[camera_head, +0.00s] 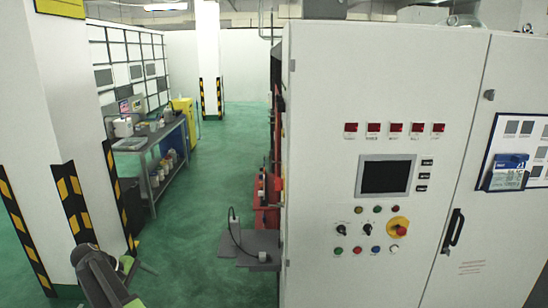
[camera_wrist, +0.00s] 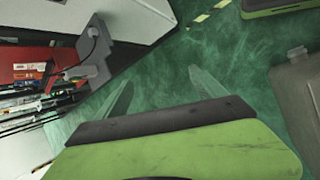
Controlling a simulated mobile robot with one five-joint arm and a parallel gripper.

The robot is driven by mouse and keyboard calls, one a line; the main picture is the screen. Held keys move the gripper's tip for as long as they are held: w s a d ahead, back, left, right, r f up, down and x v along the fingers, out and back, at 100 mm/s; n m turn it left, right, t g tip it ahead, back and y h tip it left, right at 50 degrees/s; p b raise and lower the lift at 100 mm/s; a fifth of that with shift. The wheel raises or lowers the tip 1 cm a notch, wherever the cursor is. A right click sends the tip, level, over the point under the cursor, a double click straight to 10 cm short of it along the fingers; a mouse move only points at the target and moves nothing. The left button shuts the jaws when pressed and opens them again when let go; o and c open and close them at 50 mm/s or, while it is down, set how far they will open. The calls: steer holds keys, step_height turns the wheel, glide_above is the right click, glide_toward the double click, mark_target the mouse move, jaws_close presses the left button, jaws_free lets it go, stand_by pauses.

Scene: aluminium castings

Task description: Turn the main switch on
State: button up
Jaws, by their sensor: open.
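A large white control cabinet (camera_head: 330,100) fills the right half of the head view. A red knob on a round yellow plate (camera_head: 398,227) sits on its front, right of smaller buttons; it looks like the main switch. Its exact setting is too small to read. Two black rotary selectors (camera_head: 367,229) are to its left. My gripper (camera_wrist: 162,90) is open and empty in the wrist view, with two pale, see-through fingers over green floor. In the head view my arm is low at the left, well away from the cabinet front. The switch is not in the wrist view.
A dark screen (camera_head: 385,177) and a black door handle (camera_head: 453,231) are on the cabinet. A grey shelf (camera_head: 248,247) juts out at its left side. A striped pillar (camera_head: 75,205) stands close to my arm. Green floor (camera_head: 195,235) lies open between them.

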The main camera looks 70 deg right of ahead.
steer(key=s+d+r+g+h+p, duration=0.1)
steer(key=s+d+r+g+p, duration=0.2)
steer(key=d+r, duration=0.6)
steer(key=s+d+r+g+p, duration=0.1)
steer(key=s+d+r+p, duration=0.3)
steer(key=d+r, duration=0.5)
steer(key=g+p, duration=0.4)
steer(key=p, duration=0.2)
glide_toward(279, 185)
steer(key=shift+h, duration=0.4)
steer(key=b+x, duration=0.1)
steer(key=x, duration=0.1)
steer(key=b+x, duration=0.2)
steer(key=x, duration=0.1)
steer(key=b+x, duration=0.2)
steer(key=x, duration=0.1)
steer(key=shift+w+d+f, duration=0.1)
steer(key=shift+d+f, duration=0.05)
steer(key=shift+f, duration=0.25)
